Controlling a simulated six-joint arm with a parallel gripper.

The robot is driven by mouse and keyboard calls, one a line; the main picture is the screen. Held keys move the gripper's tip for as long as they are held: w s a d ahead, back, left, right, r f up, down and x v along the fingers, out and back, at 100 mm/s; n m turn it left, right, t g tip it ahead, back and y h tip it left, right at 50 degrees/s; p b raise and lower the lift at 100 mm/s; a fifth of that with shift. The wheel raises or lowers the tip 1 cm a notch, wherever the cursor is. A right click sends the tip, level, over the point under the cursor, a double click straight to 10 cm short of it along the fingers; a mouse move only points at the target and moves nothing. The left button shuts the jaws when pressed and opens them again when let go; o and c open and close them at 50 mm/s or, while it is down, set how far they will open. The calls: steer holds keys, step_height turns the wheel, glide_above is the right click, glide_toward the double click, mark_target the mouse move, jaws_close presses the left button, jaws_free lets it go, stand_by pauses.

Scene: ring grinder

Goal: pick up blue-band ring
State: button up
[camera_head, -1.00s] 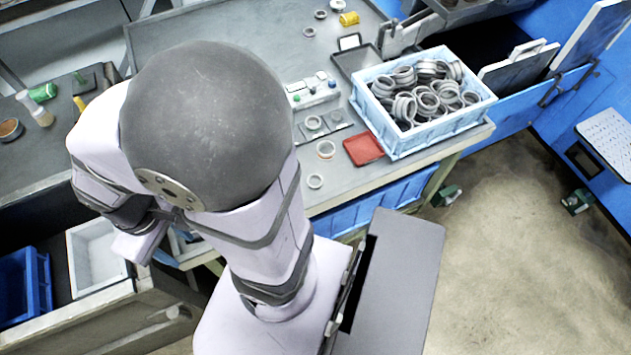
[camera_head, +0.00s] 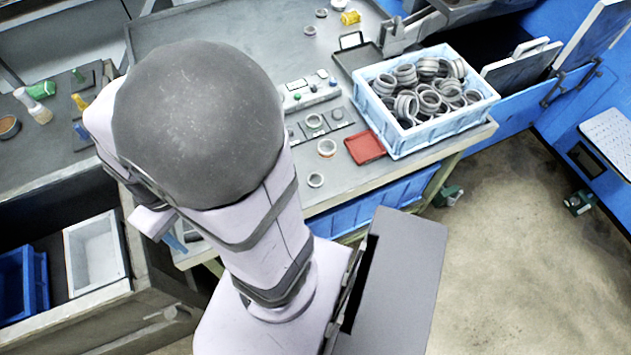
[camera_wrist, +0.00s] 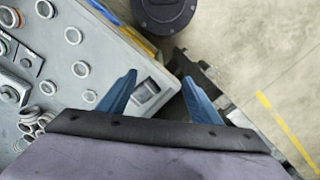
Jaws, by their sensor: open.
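My gripper (camera_wrist: 158,78) is open and empty in the wrist view, its two blue fingers apart. In the head view, a blue finger (camera_head: 175,243) shows at the table's near left end, and my arm hides the rest. Loose rings lie on the grey table: one with a brownish tint (camera_head: 326,148), a pale one (camera_head: 316,180) nearer the front edge, and one on a small fixture (camera_head: 313,122). Several rings, such as this one (camera_wrist: 80,69), show left of the fingers in the wrist view, apart from them. No blue band can be made out on any ring.
A light-blue crate (camera_head: 425,136) full of grey rings stands at the table's right. A red tray (camera_head: 365,148) and a button box (camera_head: 308,90) are beside it. A white bin (camera_head: 93,255) and a blue bin (camera_head: 22,283) are at the lower left.

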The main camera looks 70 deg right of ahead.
mark_target(315, 182)
steer(key=s+d+f+m+b, duration=0.2)
steer(key=s+d+f+m, duration=0.2)
steer(key=s+d, duration=0.1)
steer(key=s+d+f+m+y+b, duration=0.1)
steer(key=s+d+f+m, duration=0.3)
steer(key=d, duration=0.4)
steer(key=s+d+f+m+b, duration=0.3)
steer(key=s+d+f+m, duration=0.1)
steer(key=s+d, duration=0.2)
steer(key=shift+s+d+y+b, duration=0.25)
steer(key=shift+d+y+b, duration=0.15)
steer(key=shift+d, duration=0.35)
steer(key=shift+n, duration=0.4)
steer(key=d, duration=0.2)
steer(key=s+d, duration=0.1)
steer(key=shift+s+d+f, duration=0.15)
steer(key=shift+d+f, duration=0.05)
steer(key=shift+d, duration=0.2)
steer(key=d+n, duration=0.1)
steer(key=n, duration=0.2)
steer(key=d+r+n+h, duration=0.1)
steer(key=d+n, duration=0.1)
steer(key=n, duration=0.1)
steer(key=w+d+n, duration=0.1)
steer(key=d+n, duration=0.1)
steer(key=n, duration=0.1)
steer(key=shift+d+r+h, duration=0.15)
steer(key=shift+r+h, duration=0.25)
steer(key=shift+w+f, duration=0.2)
steer(key=shift+f, duration=3.45)
